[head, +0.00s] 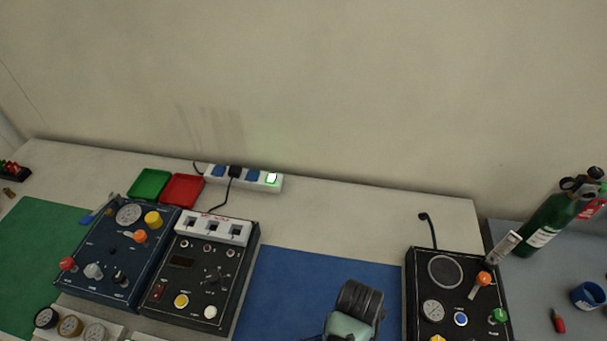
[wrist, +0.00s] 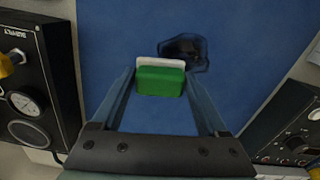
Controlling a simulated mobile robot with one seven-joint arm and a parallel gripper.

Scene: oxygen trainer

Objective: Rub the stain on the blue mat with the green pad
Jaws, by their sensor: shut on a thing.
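My gripper (wrist: 160,76) is shut on the green pad (wrist: 160,84), which has a white layer along its far edge in the wrist view. The blue mat (wrist: 240,35) lies below the pad; it also shows in the head view (head: 290,285), partly behind my arm. The stain (wrist: 186,48) is a dark, irregular patch on the mat, just beyond the pad and slightly right in the wrist view. The pad may cover part of it. I cannot tell whether the pad touches the mat. In the head view the pad and stain are hidden.
A black panel with a grey round grille (head: 445,270) stands right of the mat, and another black panel (head: 165,290) stands left. Further left is a dark blue panel (head: 100,255). A white power strip (head: 220,178) and red tray (head: 182,190) lie at the back.

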